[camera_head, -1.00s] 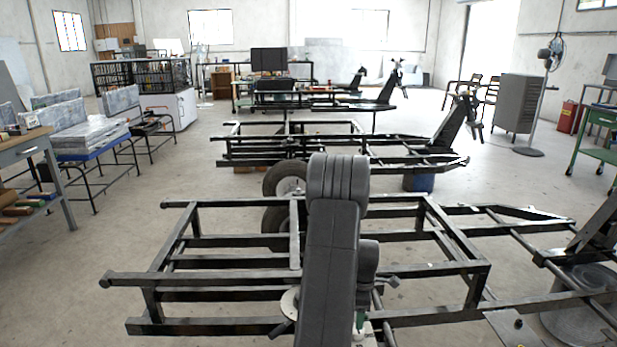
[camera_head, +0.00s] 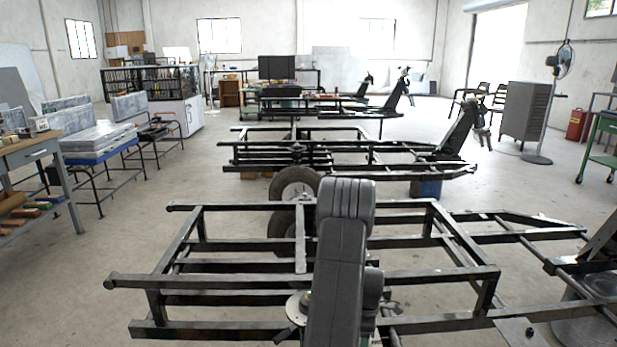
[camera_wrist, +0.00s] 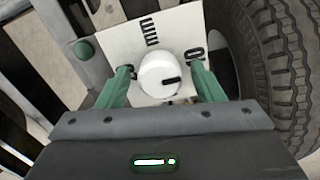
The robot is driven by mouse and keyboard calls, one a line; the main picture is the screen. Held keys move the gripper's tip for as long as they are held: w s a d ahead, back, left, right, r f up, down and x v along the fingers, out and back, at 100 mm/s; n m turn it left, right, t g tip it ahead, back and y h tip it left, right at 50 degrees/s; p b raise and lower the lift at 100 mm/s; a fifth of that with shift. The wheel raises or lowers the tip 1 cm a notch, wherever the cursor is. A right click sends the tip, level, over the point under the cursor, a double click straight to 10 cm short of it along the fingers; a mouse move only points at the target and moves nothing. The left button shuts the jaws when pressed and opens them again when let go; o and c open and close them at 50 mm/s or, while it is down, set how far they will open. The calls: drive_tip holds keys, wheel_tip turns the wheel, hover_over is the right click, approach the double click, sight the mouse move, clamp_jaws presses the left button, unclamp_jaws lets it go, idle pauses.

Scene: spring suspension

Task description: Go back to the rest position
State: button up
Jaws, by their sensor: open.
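My gripper (camera_wrist: 162,76) shows in the wrist view with two green fingers, open. A white round knob (camera_wrist: 157,70) with a dark mark on it sits between the fingertips, with a narrow gap on each side. Behind it is a white plate (camera_wrist: 124,45) with the black letters "mm" and a "0". In the head view my dark arm rises in the front middle and hides the gripper and the knob.
A black metal trailer frame (camera_head: 200,283) spans the foreground around my arm. A wheel (camera_head: 293,186) stands behind it, and a tyre (camera_wrist: 284,75) is close on the right in the wrist view. More frames (camera_head: 345,168) stand further back. Open floor (camera_head: 95,265) lies at left.

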wheel_tip(320, 180, up, 14)
drive_tip(key=p, duration=0.4)
wheel_tip(320, 180, down, 14)
drive_tip(key=b, duration=0.4)
drive_tip(key=shift+r, duration=0.2)
drive_tip(key=shift+f, duration=0.4)
drive_tip(key=m, duration=0.5)
drive_tip(key=shift+r, duration=0.1)
drive_tip(key=m+b, duration=0.1)
drive_tip(key=m, duration=0.9)
drive_tip(key=shift+m+b, duration=0.3)
drive_tip(key=shift+m, duration=0.1)
drive_tip(key=shift+d+m+b, duration=0.1)
drive_tip(key=shift+m+b, duration=0.35)
drive_tip(key=shift+m, duration=2.15)
